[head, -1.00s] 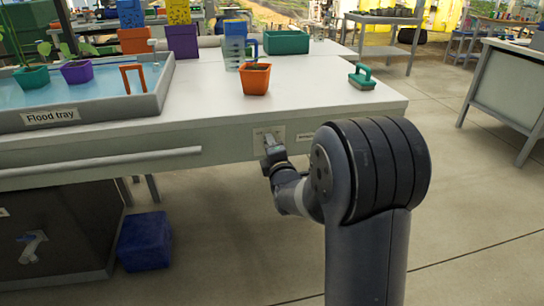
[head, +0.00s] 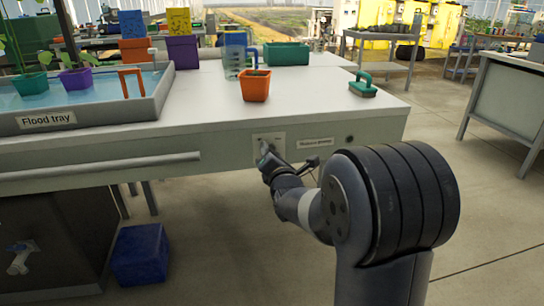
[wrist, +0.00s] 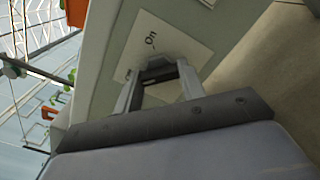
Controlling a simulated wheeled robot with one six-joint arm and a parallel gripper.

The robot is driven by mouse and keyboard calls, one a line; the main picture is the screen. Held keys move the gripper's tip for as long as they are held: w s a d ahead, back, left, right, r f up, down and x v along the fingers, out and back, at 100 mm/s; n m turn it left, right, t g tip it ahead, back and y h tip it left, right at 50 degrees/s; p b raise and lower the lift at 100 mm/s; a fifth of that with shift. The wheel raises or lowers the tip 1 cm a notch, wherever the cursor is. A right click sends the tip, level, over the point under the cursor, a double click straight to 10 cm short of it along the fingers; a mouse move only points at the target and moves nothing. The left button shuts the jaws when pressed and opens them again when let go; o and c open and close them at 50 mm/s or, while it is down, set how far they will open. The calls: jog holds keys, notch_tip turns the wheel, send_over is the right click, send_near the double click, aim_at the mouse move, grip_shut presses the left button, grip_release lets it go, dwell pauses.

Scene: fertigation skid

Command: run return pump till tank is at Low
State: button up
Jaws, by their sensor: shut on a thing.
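A pale switch plate (head: 279,137) is on the front edge of the white bench, beside a small label strip (head: 314,143) whose text is too small to read surely. My gripper (head: 264,150) is at this plate, its fingers shut on a small dark knob. In the wrist view my gripper (wrist: 160,75) closes around the dark knob (wrist: 158,63) in front of the plate (wrist: 190,48). "On" is readable on the plate; a second marking at the left is partly hidden. The flood tray (head: 88,121) holds blue water. No "Low" mark can be made out.
An orange pot (head: 256,87), a clear jug (head: 235,63), a green planter (head: 287,54) and a green-handled brush (head: 362,86) stand on the bench. A blue box (head: 140,254) and a dark cabinet (head: 60,235) are below.

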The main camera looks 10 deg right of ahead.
dwell(0.4)
jog(key=o, duration=1)
jog(key=shift+s, duration=0.1)
jog(key=s+p, duration=0.2)
jog(key=s, duration=0.8)
jog(key=shift+s+p, duration=0.3)
jog(key=w+b, duration=0.2)
jog(key=w, duration=0.8)
jog(key=shift+w, duration=0.4)
